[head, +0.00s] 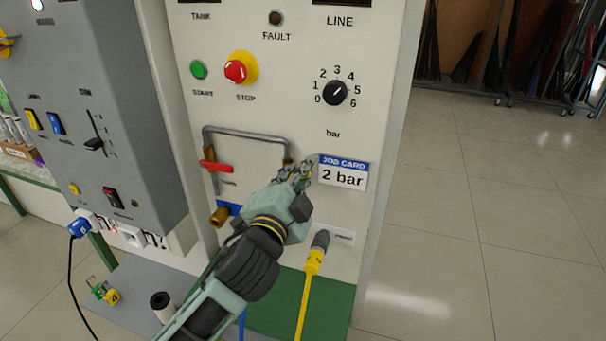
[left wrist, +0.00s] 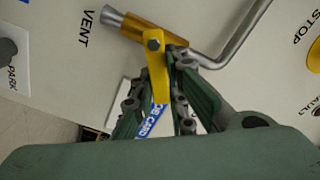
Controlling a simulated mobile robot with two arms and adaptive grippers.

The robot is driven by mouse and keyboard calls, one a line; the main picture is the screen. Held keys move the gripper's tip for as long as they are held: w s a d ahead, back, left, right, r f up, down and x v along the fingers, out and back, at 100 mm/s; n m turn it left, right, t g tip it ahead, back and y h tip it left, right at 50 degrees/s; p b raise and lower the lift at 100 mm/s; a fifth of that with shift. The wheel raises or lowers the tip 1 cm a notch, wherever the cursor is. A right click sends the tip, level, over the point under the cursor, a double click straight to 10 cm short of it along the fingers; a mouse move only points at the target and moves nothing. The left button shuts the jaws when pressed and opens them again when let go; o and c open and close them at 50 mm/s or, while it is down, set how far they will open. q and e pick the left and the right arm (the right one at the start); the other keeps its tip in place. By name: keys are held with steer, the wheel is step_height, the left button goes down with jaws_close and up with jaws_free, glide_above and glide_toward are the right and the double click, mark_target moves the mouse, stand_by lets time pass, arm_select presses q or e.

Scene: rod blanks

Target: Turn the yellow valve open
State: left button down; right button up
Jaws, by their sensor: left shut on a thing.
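The yellow valve's lever (left wrist: 157,75) shows in the left wrist view, bolted to a brass body (left wrist: 138,28) on a grey pipe beside the word VENT. The lever sticks out across the line of the body, at a steep angle. My left gripper (head: 299,170) is at the panel, at the right end of the bent pipe, and largely hides the yellow valve in the head view. In the left wrist view the fingers (left wrist: 160,98) of this gripper are shut around the free end of the lever. My right gripper is out of view.
A red-handled valve (head: 215,167) sits left on the same pipe (head: 245,135). A job card (head: 343,173) reading 2 bar is just right of my gripper. A yellow cable plug (head: 315,257) is below. The red stop button (head: 236,71) and dial (head: 335,93) are above.

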mark_target(289, 153)
arm_select(q)
steer(key=n+p, duration=0.1)
steer(key=n, duration=0.1)
steer(key=a+r+n+p, duration=0.1)
steer(key=n, duration=0.2)
steer(key=shift+w+a+r+n+p, duration=0.2)
steer(key=shift+w+r+n+p, duration=0.1)
steer(key=shift+p, duration=0.1)
steer(key=n+p, duration=0.1)
steer(key=a+n+p, duration=0.1)
steer(key=n, duration=0.1)
steer(key=shift+w+a+r, duration=0.1)
steer(key=shift+r, duration=0.05)
steer(key=shift+w+a+n+p, duration=0.1)
steer(key=shift+a+n+p, duration=0.2)
steer(key=shift+n, duration=0.45)
steer(key=shift+w+a+n+p, duration=0.15)
steer(key=shift+n+p, duration=0.15)
steer(key=shift+n, duration=0.45)
steer(key=shift+s, duration=0.1)
steer(key=c, duration=1.7)
jaws_free()
